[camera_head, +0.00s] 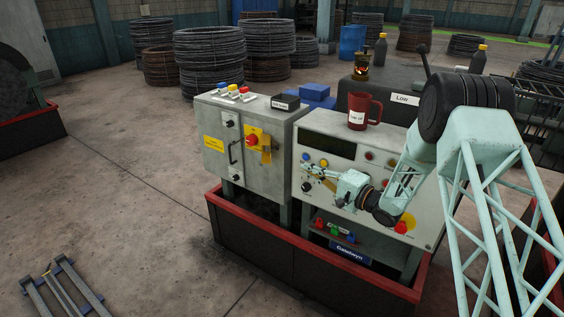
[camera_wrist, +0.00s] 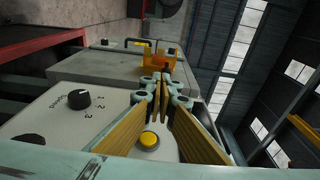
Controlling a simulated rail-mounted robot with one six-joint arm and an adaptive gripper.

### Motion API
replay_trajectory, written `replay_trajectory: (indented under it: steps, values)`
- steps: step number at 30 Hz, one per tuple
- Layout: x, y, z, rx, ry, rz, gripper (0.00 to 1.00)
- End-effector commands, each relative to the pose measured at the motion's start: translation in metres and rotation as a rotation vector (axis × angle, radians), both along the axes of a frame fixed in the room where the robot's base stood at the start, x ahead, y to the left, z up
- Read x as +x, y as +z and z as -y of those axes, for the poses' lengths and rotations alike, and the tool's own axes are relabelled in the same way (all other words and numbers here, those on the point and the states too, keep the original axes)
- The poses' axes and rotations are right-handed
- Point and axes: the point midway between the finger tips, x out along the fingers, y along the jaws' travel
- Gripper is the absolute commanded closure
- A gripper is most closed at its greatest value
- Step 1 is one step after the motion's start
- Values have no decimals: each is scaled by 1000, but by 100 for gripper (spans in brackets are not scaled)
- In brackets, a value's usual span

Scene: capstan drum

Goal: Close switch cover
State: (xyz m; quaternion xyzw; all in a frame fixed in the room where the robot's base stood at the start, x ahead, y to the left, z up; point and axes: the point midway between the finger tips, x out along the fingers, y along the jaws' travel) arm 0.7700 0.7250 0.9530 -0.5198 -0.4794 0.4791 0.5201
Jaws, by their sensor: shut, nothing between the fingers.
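The switch cover (camera_head: 266,148) is a small orange piece beside a red button (camera_head: 251,140) on a yellow plate, on the front of the left grey cabinet. It looks swung open, standing out from the panel with the button uncovered. In the wrist view the orange cover (camera_wrist: 157,61) juts out beyond my fingertips, which overlap its lower edge in the picture. My gripper (camera_head: 308,170) is in front of the right console, to the right of and below the cover. In the wrist view its fingers (camera_wrist: 163,88) meet at the tips, shut and empty. No contact with the cover is visible.
The right console (camera_head: 333,124) has knobs and buttons close to my gripper, including a yellow button (camera_wrist: 149,139). A black handle (camera_head: 234,152) sits left of the cover. A red mug (camera_head: 358,118) stands on the console top. Open floor lies left of the cabinet.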

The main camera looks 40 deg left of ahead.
Motion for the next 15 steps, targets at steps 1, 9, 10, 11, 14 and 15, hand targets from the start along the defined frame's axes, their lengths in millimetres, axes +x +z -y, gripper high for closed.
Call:
replay_trajectory:
  steps: [1,9,10,11,14,15]
  values:
    - [0,0,-1,0,0,0,100]
    - [0,-1,-13,-1,1,0,100]
    - [0,-1,-15,-1,1,0,100]
    - [1,-1,-18,-1,1,0,100]
    - [2,-1,-28,0,1,1,100]
    - [2,-1,-33,0,1,1,100]
